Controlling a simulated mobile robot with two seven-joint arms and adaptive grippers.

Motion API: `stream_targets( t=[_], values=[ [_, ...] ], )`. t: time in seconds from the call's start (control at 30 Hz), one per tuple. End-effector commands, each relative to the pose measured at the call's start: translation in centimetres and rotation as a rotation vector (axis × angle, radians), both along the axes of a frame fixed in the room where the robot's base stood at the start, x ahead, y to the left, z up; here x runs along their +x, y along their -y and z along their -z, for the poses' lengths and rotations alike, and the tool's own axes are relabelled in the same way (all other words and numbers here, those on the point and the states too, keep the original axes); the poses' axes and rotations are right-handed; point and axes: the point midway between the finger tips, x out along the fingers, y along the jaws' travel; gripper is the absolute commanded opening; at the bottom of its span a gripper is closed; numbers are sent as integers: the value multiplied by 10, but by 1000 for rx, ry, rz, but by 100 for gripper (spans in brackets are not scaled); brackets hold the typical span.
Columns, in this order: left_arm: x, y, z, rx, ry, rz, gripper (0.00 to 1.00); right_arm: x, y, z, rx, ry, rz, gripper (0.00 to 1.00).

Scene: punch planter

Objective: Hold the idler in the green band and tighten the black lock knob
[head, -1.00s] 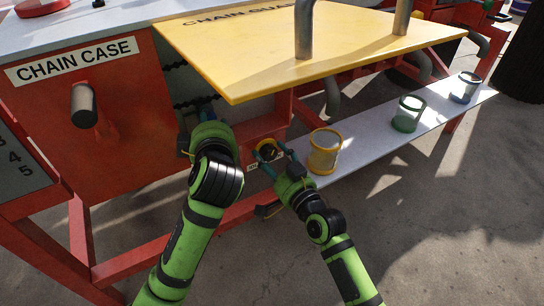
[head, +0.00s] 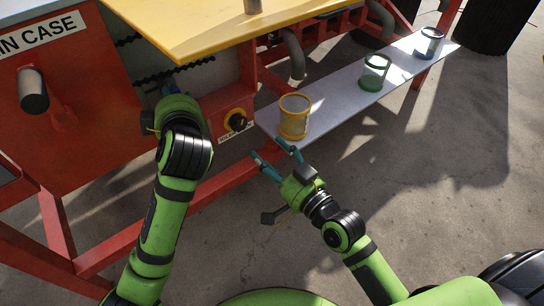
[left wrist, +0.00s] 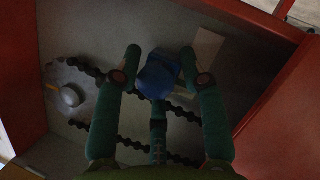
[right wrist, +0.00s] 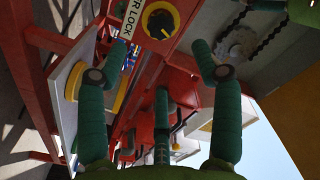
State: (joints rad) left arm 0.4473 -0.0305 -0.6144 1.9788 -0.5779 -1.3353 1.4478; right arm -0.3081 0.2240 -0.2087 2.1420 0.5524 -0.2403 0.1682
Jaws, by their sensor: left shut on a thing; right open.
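The blue idler (left wrist: 158,75) sits between the fingers of my left gripper (left wrist: 160,77) in the left wrist view, close to the black chain (left wrist: 180,112). My left gripper (head: 168,92) reaches into the chain case in the head view, where its fingertips are mostly hidden. It is shut on the idler. I cannot make out the green band. The black lock knob (head: 238,122) has a yellow surround on the red frame; it also shows in the right wrist view (right wrist: 160,22). My right gripper (head: 276,156) is open and empty, below and right of the knob, apart from it.
A yellow guard panel (head: 190,25) overhangs the work area. A pale shelf (head: 340,98) to the right carries a yellow-rimmed cup (head: 294,117), a green one (head: 374,72) and a blue one (head: 429,42). A red rail (head: 215,183) runs below the knob.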

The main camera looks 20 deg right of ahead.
Motion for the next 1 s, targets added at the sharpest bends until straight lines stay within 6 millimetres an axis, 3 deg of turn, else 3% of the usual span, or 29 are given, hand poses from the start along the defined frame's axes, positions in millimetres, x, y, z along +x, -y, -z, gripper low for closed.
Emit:
stream_targets(
  t=[0.53,1.0],
  values=[
    [0,0,-1,-1,2,1,4,-13,6,1,-2,-2,0,66],
    [0,0,-1,0,1,1,4,-94,38,1,-2,-5,-3,66]
  ],
)
